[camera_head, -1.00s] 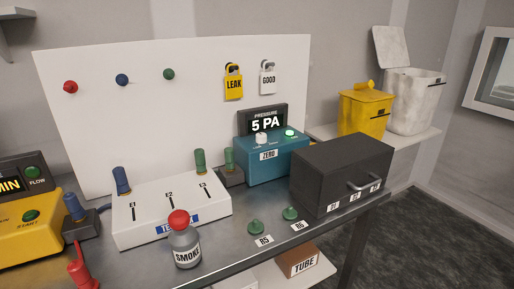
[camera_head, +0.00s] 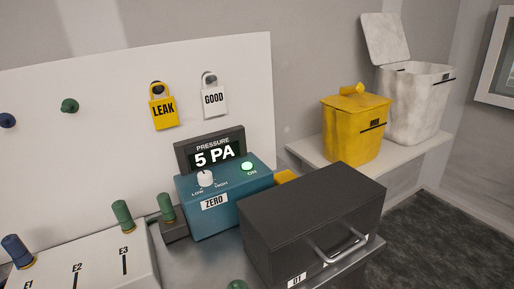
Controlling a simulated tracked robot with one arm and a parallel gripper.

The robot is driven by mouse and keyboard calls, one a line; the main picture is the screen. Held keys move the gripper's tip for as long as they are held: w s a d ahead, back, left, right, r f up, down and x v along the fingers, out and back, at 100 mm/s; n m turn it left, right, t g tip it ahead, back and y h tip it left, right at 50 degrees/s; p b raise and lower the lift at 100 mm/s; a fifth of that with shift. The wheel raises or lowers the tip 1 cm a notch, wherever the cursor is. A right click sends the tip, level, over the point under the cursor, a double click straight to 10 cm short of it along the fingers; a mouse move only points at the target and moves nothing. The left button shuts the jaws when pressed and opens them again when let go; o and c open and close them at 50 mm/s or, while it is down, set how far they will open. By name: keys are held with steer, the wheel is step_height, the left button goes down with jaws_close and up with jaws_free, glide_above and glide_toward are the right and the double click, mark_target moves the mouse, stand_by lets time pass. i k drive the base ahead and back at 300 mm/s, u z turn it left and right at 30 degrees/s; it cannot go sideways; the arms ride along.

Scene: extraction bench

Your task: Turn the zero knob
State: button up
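The zero knob (camera_head: 205,178) is a small white knob on top of a teal pressure box (camera_head: 231,205). LOW and HIGH marks sit beside it, and a ZERO label (camera_head: 215,201) is on the front face below it. A green lit button (camera_head: 247,167) marked ON is to its right. The display (camera_head: 212,154) behind reads PRESSURE 5 PA. My gripper does not show in the view. Nothing covers the knob.
A dark box with a silver handle (camera_head: 338,246) stands close at the right front. Green plugs (camera_head: 123,215) and a white E1–E3 block (camera_head: 100,262) are at the left. LEAK (camera_head: 163,112) and GOOD (camera_head: 214,99) tags hang on the white panel behind.

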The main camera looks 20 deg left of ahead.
mark_target(205, 178)
steer(key=u, duration=0.05)
steer(key=i, duration=1)
steer(key=u, duration=0.35)
